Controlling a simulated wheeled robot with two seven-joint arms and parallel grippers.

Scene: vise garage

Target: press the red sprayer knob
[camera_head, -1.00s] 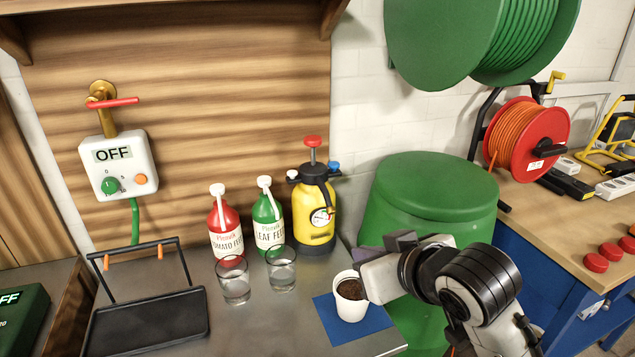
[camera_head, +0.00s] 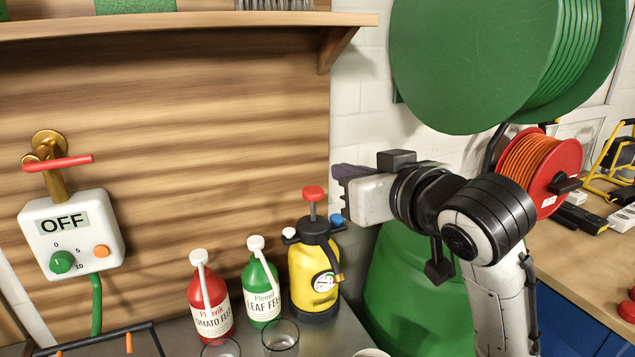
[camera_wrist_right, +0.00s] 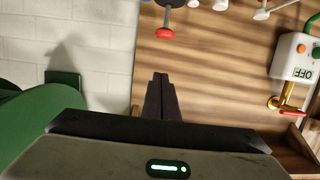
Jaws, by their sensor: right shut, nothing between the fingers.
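The yellow pressure sprayer (camera_head: 314,268) has a black top and stands upright on the grey counter by the wooden wall. Its red knob (camera_head: 313,193) sits on top of a thin raised rod. The knob also shows in the right wrist view (camera_wrist_right: 165,33), upside down and beyond the fingertips. My right gripper (camera_head: 338,178) is in from the right, just right of the knob and about level with it, apart from it in the picture. Its fingers (camera_wrist_right: 160,82) are together and empty. My left gripper is not in view.
Red (camera_head: 210,305) and green (camera_head: 262,290) feed bottles stand left of the sprayer, with glasses (camera_head: 281,340) in front. A green barrel (camera_head: 415,300) stands below my right arm. A green hose reel (camera_head: 475,60) hangs above it. A wooden shelf (camera_head: 200,22) runs overhead.

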